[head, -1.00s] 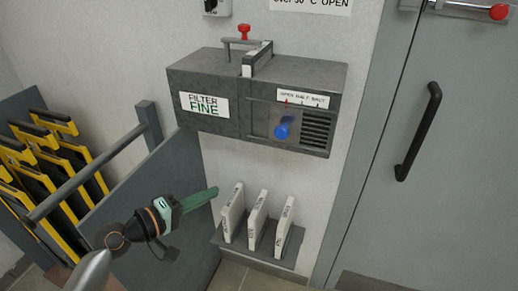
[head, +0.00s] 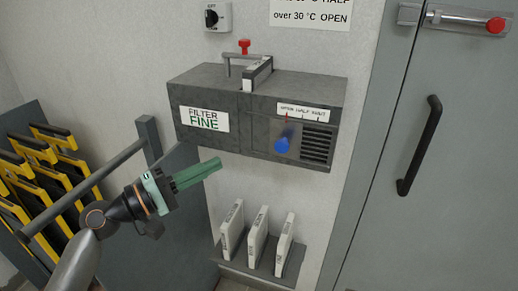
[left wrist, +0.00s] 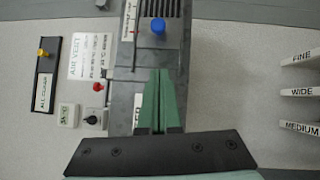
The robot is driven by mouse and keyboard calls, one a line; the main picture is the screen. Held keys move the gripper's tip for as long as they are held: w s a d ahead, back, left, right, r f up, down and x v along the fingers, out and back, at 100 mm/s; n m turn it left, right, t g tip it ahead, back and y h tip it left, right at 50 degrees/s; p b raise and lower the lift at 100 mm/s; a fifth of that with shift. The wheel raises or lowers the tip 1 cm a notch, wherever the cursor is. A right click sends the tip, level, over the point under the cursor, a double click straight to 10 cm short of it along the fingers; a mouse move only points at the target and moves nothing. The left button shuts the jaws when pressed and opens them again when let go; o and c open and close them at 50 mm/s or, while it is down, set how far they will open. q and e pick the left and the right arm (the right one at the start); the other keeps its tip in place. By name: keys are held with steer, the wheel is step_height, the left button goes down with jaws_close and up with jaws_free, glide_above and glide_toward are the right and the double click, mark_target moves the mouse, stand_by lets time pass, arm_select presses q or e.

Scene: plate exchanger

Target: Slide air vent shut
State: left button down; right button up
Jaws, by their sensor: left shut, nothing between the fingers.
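The air vent is on the front of a grey box (head: 205,88) on the wall. Its blue knob (head: 283,144) stands left of a slotted grille (head: 317,144) whose slots show. Above them is a label (head: 303,110) reading OPEN, HALF, SHUT, with a red pointer (head: 287,115) near the OPEN end. My left gripper (head: 212,167), with green fingers, is shut and empty, below and left of the knob and apart from it. In the left wrist view the blue knob (left wrist: 157,26) lies beyond the shut fingertips (left wrist: 158,72). My right gripper is not in view.
White filter plates (head: 257,236) stand on a low rack below. A grey door with a black handle (head: 417,145) is at right. Yellow-edged frames (head: 45,180) and a grey rail (head: 85,187) are at left.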

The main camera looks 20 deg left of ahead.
mark_target(283, 144)
arm_select(q)
steer(key=shift+w+d+r+p, duration=0.25)
steer(key=shift+w+d+p, duration=0.35)
steer(key=shift+w+d, duration=0.65)
steer(key=shift+w+d+r+p, duration=0.2)
steer(key=shift+w+d+p, duration=0.6)
steer(key=shift+d, duration=0.8)
steer(key=shift+w+d+r+p, duration=0.25)
steer(key=shift+w+d+p, duration=0.2)
steer(key=shift+w+d, duration=0.85)
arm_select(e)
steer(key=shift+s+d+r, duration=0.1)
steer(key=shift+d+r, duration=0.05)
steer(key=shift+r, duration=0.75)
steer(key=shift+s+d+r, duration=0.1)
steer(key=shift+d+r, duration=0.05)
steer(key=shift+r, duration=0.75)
arm_select(q)
steer(key=shift+s+d, duration=0.15)
